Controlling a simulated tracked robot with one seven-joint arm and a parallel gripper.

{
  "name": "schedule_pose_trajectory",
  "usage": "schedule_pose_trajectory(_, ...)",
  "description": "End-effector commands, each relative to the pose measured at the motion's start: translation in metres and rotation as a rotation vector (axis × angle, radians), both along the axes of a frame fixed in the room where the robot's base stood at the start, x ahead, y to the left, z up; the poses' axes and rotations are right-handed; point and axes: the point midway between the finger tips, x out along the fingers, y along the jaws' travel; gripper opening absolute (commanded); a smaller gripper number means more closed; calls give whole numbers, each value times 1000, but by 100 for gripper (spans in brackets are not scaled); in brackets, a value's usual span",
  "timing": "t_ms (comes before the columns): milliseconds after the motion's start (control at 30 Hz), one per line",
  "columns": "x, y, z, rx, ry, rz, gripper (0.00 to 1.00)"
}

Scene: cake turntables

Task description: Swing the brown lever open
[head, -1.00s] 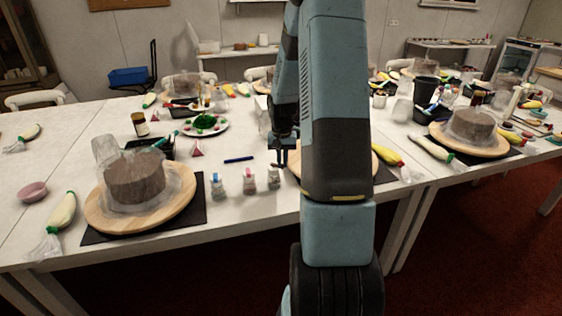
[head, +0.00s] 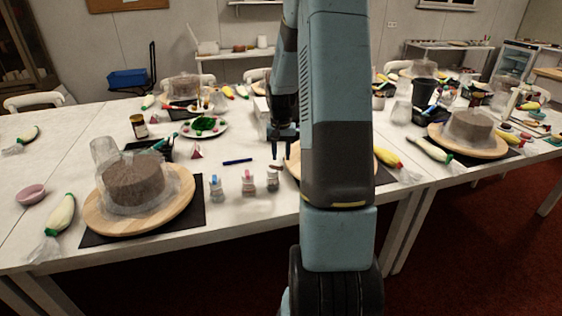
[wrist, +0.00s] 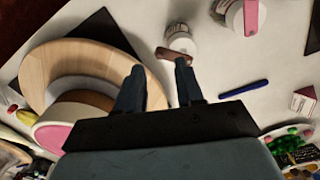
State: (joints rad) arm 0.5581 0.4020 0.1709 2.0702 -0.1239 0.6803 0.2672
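The brown lever (wrist: 173,54) is on a small clear jar (wrist: 181,41) in the wrist view. It lies across the jar's edge on the side nearest my gripper. In the head view the lever (head: 276,167) shows on top of the rightmost of three small jars. My gripper (wrist: 160,66) is open and empty, and the lever lies just beyond its fingertips, near the right finger. In the head view my gripper (head: 281,152) hangs just above and behind that jar. I cannot tell whether a finger touches the lever.
The jars with a pink lever (head: 248,173) and a blue lever (head: 215,179) stand to the left. A blue pen (head: 238,161) lies behind them. A wooden turntable (wrist: 80,62) lies close beside the jar. A plate (head: 205,128) stands farther back.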

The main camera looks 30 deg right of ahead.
Motion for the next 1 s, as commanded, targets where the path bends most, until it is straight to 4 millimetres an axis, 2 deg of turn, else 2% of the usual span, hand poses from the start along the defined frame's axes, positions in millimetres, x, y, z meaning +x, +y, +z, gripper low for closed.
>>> schedule_pose_trajectory(33,1,0,12,-3,-4,-1,37)
schedule_pose_trajectory(300,2,1,63,-1,-3,-1,37)
schedule_pose_trajectory(500,2,1,89,-1,-1,0,37)
schedule_pose_trajectory(700,2,1,98,0,0,0,37)
schedule_pose_trajectory(933,2,1,99,1,1,0,37)
schedule_pose_trajectory(1000,2,1,99,0,0,2,32)
